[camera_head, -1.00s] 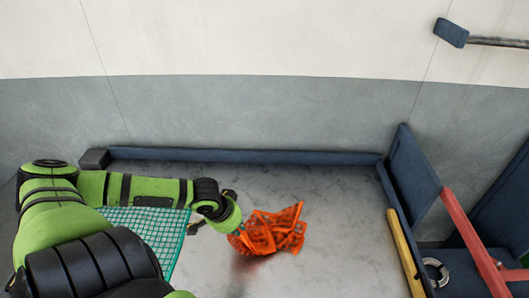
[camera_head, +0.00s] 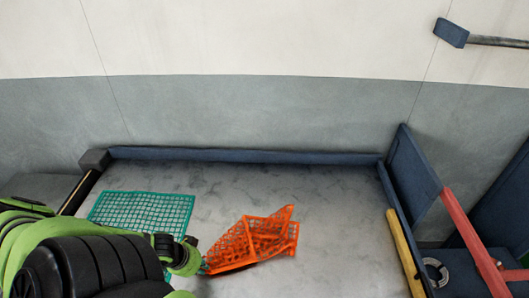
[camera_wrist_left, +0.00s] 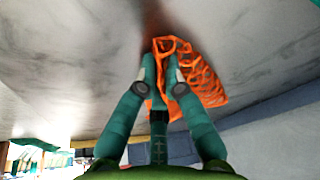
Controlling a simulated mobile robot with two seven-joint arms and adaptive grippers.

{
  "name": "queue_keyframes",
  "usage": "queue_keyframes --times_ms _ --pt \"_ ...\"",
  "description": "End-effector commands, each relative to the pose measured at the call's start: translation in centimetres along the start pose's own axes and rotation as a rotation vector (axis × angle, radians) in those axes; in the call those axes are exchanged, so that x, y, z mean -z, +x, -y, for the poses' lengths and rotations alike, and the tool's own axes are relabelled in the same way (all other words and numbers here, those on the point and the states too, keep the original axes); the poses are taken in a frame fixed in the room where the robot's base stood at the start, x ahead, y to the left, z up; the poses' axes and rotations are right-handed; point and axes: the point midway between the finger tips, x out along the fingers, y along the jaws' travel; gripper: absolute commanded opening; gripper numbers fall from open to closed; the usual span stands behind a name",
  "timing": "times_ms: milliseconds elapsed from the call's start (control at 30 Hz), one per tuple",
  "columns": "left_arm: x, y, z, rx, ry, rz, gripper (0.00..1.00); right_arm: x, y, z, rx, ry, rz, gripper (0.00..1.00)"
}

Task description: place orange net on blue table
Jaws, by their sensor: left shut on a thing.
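The orange net (camera_head: 252,240) is a crumpled mesh at the middle of the grey tabletop in the head view, stretched out toward my left gripper (camera_head: 200,266). In the left wrist view, the fingers of my left gripper (camera_wrist_left: 163,70) are shut on the edge of the orange net (camera_wrist_left: 202,78), which hangs beside and beyond them. Whether the net touches the surface is hard to tell. The blue-edged table (camera_head: 330,200) has a grey marbled top and a dark blue rim. My right gripper is not in view.
A flat green net (camera_head: 142,213) lies on the tabletop at the left. A yellow bar (camera_head: 405,250) and a red bar (camera_head: 475,242) stand at the right edge. A blue upright panel (camera_head: 412,170) is at the back right corner. The tabletop right of the orange net is clear.

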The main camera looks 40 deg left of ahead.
Motion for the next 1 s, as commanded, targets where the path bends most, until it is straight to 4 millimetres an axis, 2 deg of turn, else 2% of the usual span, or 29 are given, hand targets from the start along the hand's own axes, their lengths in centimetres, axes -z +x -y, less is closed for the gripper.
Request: queue_keyframes --times_ms 367,400,467,800,1000 --pt "-0.6 0.2 0.1 0.0 0.0 0.003 0.0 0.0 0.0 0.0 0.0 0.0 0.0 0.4" --pt "-0.6 0.2 0.1 0.0 0.0 0.003 0.25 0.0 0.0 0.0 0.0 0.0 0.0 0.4" --pt "-0.6 0.2 0.1 0.0 0.0 0.003 0.49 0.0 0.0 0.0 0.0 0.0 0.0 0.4" --pt "-0.5 0.1 0.1 0.0 0.0 0.002 0.49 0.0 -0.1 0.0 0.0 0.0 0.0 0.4" --pt "-0.7 -1.9 0.3 -0.001 0.002 0.005 0.49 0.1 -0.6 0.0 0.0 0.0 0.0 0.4"
